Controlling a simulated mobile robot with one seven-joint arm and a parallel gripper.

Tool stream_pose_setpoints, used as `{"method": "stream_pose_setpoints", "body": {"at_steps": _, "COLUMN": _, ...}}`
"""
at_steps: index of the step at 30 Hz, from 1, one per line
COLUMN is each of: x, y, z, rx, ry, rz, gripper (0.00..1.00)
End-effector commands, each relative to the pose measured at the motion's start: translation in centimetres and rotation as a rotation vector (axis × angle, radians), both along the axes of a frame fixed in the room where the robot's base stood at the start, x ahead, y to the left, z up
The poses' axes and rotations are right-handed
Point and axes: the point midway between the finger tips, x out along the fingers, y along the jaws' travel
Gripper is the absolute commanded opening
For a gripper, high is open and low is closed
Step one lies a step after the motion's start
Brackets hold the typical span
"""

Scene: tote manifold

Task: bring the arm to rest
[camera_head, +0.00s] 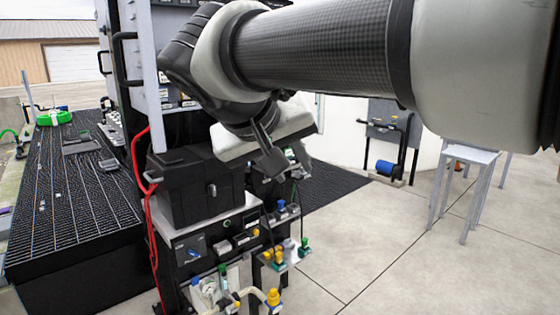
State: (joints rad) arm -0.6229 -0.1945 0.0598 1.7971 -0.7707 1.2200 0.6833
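My arm reaches across the top of the head view from the right, with a dark carbon-patterned link and pale joint covers. Its far end bends down over a black tote-like box (195,190) with a latch on its front. The box sits on top of a black equipment stand. My gripper (268,155) appears as a dark part beside a white piece near the box's upper right corner. Its fingers are not clear, and whether they touch anything cannot be told. I see nothing clearly held.
The stand's control panel (190,250) and several yellow, green and blue valve fittings (272,298) lie below the arm. A red hose (152,215) hangs at left. A tall grey cabinet (138,70) and black grated platform (75,185) are left. A grey table (468,157) stands right; tiled floor is open between.

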Motion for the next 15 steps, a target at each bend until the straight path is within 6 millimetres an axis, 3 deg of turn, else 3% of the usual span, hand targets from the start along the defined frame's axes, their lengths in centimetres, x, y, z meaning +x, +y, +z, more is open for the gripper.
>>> {"method": "stream_pose_setpoints", "body": {"at_steps": 1, "x": -1.6, "y": -3.3, "z": -1.9, "rx": 0.025, "ry": 0.057, "rz": -0.019, "gripper": 0.29}}
{"method": "stream_pose_setpoints", "body": {"at_steps": 3, "x": -3.9, "y": -6.2, "z": -4.6, "rx": 0.070, "ry": 0.129, "rz": -0.021, "gripper": 0.29}}
{"method": "stream_pose_setpoints", "body": {"at_steps": 6, "x": -6.9, "y": -8.9, "z": -7.8, "rx": 0.137, "ry": 0.197, "rz": -0.023, "gripper": 0.29}}
{"method": "stream_pose_setpoints", "body": {"at_steps": 15, "x": -14.1, "y": -12.3, "z": -15.2, "rx": 0.346, "ry": 0.253, "rz": -0.040, "gripper": 0.29}}
